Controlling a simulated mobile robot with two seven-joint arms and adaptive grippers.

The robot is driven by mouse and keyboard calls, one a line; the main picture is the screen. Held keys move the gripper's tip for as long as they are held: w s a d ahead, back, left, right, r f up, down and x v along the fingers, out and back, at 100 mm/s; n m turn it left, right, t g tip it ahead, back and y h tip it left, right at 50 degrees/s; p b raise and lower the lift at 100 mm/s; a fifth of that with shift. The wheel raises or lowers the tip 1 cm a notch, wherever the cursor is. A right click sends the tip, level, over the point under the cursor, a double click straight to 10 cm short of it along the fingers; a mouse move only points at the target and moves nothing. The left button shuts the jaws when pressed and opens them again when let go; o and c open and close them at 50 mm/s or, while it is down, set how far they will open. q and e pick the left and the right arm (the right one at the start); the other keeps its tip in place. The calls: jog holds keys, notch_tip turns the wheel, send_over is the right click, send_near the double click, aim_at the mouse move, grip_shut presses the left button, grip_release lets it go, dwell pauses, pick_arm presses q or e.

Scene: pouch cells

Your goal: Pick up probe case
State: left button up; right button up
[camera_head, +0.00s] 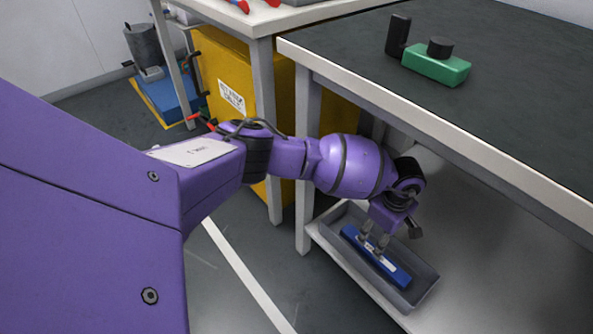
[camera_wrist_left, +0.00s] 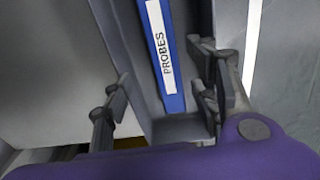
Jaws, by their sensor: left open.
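The probe case is a long blue case (camera_head: 396,272) with a white label. It lies in a grey tray (camera_head: 420,293) on the low shelf under the dark-topped bench. In the left wrist view the case (camera_wrist_left: 172,99) shows the label "PROBES" and runs between the fingers. My left gripper (camera_head: 373,246) points down over the case in the head view, with its fingertips close to it. In the wrist view the left gripper (camera_wrist_left: 162,100) is open, with a finger on either side of the case and gaps visible. Whether the fingers touch the case cannot be told. My right gripper is not in view.
The bench top (camera_head: 500,110) overhangs the shelf (camera_head: 480,290) close to my left arm. A green block with black parts (camera_head: 436,66) stands on the bench. A yellow cabinet (camera_head: 225,75) and a blue object (camera_head: 168,95) stand farther back. Floor is clear at lower left.

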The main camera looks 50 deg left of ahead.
pick_arm(q)
jog(key=f+b, duration=0.1)
jog(key=f, duration=0.1)
jog(key=f+b, duration=0.1)
jog(key=f, duration=0.1)
jog(key=f+b, duration=0.1)
jog(key=f, duration=0.1)
jog(key=shift+s+d+f, duration=0.3)
jog(key=shift+s+f, duration=0.05)
jog(key=shift+f, duration=0.05)
jog(key=shift+r, duration=0.1)
jog(key=shift+c, duration=0.2)
jog(key=c, duration=1.1)
jog(key=shift+r, duration=0.1)
jog(key=shift+c, duration=0.9)
jog(key=shift+r, duration=0.1)
